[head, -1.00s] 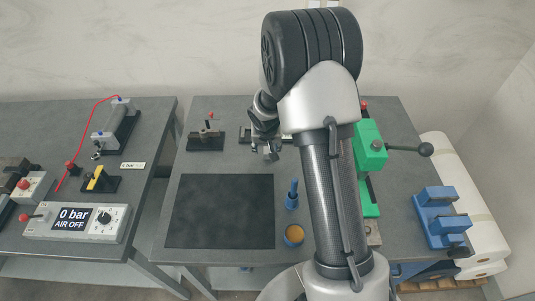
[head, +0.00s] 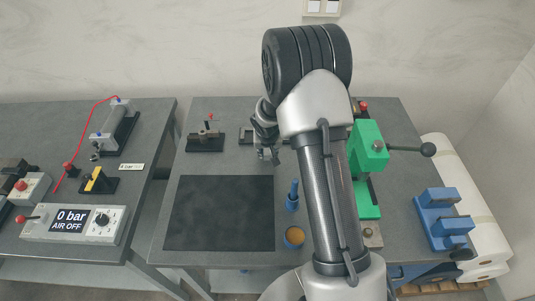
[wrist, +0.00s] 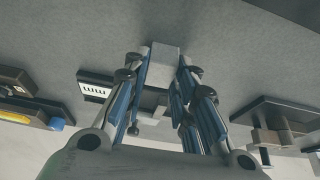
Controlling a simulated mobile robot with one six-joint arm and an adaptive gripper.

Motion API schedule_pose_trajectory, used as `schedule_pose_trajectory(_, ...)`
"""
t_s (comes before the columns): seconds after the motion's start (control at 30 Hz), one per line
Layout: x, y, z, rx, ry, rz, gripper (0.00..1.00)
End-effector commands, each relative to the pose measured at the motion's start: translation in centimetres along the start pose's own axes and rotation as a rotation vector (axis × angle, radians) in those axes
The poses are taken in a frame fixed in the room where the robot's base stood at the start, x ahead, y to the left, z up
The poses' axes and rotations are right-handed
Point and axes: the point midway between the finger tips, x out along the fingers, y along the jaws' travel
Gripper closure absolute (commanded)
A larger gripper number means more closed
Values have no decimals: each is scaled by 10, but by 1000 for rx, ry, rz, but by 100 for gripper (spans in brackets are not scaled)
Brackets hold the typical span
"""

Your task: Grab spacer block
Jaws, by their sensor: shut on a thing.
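The spacer block, a plain light grey block (wrist: 163,66), sits between the fingertips of my gripper (wrist: 160,78) in the wrist view. The fingers are shut on its two sides, and its far end sticks out past the tips. The grey table top lies behind it; I cannot tell whether the block touches it. In the head view my gripper (head: 267,155) points down over the back middle of the table (head: 228,165), and the block cannot be made out there.
A dark fixture with a red knob (head: 205,140) stands left of my gripper. A black mat (head: 220,213), a blue peg (head: 293,197) and an orange-topped blue cup (head: 294,236) are in front. A green press (head: 369,150) stands to the right. A white label (wrist: 95,88) lies near the gripper.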

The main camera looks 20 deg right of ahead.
Motion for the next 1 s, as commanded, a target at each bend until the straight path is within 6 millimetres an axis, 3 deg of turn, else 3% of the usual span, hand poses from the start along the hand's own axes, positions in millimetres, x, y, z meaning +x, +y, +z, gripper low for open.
schedule_pose_trajectory(0.27,0,0,0,0,0,0,100)
schedule_pose_trajectory(0.67,-9,0,-4,1,1,0,100)
schedule_pose_trajectory(0.87,-40,0,-17,2,3,-1,100)
schedule_pose_trajectory(1.0,-75,0,-33,1,6,-1,100)
